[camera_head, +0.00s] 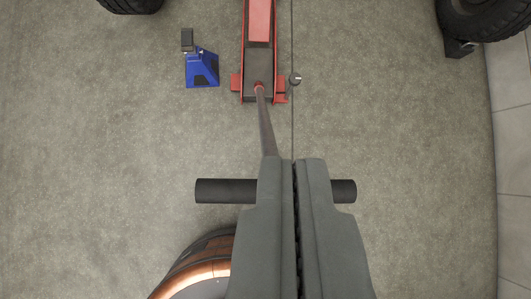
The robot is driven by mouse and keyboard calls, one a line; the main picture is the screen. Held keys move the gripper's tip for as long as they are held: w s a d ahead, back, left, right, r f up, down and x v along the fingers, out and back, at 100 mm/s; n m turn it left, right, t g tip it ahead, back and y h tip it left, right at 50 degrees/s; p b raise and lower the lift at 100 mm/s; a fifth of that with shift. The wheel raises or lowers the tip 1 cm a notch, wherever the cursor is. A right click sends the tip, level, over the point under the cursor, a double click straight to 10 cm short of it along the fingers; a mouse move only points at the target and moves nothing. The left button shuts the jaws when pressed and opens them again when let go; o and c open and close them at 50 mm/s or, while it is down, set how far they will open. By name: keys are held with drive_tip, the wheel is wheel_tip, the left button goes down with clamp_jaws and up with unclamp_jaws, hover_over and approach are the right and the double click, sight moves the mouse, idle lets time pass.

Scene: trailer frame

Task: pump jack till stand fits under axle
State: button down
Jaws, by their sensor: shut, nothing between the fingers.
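The red floor jack (259,62) lies on the floor at the top centre, its front end cut off by the frame's top edge. Its handle (266,125) runs from the jack towards me and ends in a black crossbar grip (226,190). My gripper (292,163) is shut, its fingers side by side over the middle of the crossbar and hiding it there. I cannot tell whether the fingers touch the bar. The blue jack stand (201,70) stands upright on the floor left of the jack. The axle is not in view.
A tyre (130,3) shows at the top left edge. Another tyre (485,18) is at the top right, with a dark block (460,48) at its foot. A tiled strip (513,130) runs along the right edge. The grey floor (110,160) is clear on both sides.

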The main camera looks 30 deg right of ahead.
drive_tip(key=w+a+f+n+g+h, duration=0.1)
drive_tip(key=w+a+f+g, duration=0.2)
drive_tip(key=w+f+g, duration=0.7)
drive_tip(key=shift+w+a+f+n+g+h, duration=0.2)
drive_tip(key=shift+w+f+n+g+h, duration=0.15)
drive_tip(key=shift+w+f, duration=0.55)
drive_tip(key=shift+w, duration=0.15)
hover_over(269, 147)
drive_tip(key=w+a, duration=0.2)
drive_tip(key=w, duration=0.2)
wheel_tip(269, 147, down, 9)
drive_tip(key=shift+s+d+f, duration=0.35)
drive_tip(key=shift+s+f, duration=0.15)
drive_tip(key=shift+s, duration=0.25)
drive_tip(key=shift+s+d+f, duration=0.3)
drive_tip(key=shift+s+f, duration=0.15)
drive_tip(key=shift+s, duration=0.25)
